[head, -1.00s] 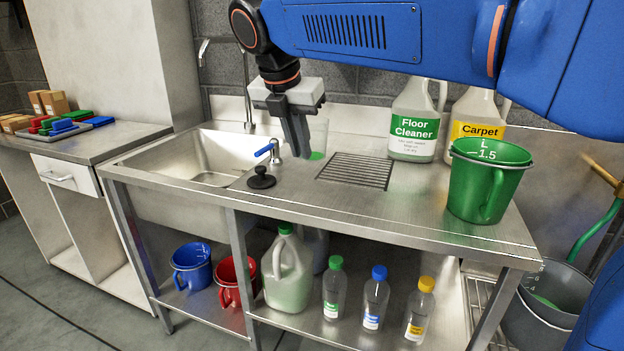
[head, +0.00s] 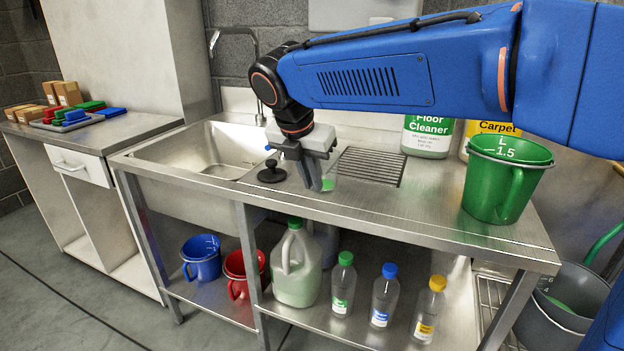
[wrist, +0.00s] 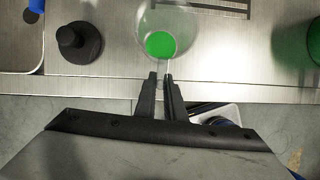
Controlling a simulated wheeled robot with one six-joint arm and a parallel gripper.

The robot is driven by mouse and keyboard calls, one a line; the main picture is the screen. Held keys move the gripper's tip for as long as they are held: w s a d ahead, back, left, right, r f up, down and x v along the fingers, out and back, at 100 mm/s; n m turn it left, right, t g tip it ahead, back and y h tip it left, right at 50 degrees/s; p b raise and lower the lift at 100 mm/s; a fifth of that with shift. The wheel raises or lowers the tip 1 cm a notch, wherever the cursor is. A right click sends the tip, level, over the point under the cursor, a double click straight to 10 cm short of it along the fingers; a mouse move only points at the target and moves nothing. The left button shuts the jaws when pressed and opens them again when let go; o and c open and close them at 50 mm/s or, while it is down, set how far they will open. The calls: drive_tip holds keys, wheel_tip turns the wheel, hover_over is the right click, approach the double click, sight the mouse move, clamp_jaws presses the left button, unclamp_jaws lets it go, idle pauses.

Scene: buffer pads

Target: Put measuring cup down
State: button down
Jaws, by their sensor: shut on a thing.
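The measuring cup (wrist: 168,22) is clear, with bright green liquid in its bottom. In the wrist view it is just beyond my fingertips, above the steel counter. My gripper (wrist: 161,78) is shut on the near side of the cup. In the head view my gripper (head: 316,186) points down over the counter (head: 400,215), between the black sink plug and the drain grille. The cup (head: 329,182) is mostly hidden behind my fingers there. I cannot tell whether its base touches the counter.
The black plug (head: 271,172) stands left of the cup, beside the sink (head: 205,150). A green bucket (head: 503,185) stands at the counter's right end. Cleaner jugs (head: 428,138) stand at the back. The counter's front strip is clear.

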drive_tip(key=shift+f, duration=0.15)
drive_tip(key=c, duration=1.8)
unclamp_jaws()
drive_tip(key=shift+c, duration=0.2)
drive_tip(key=v, duration=1.2)
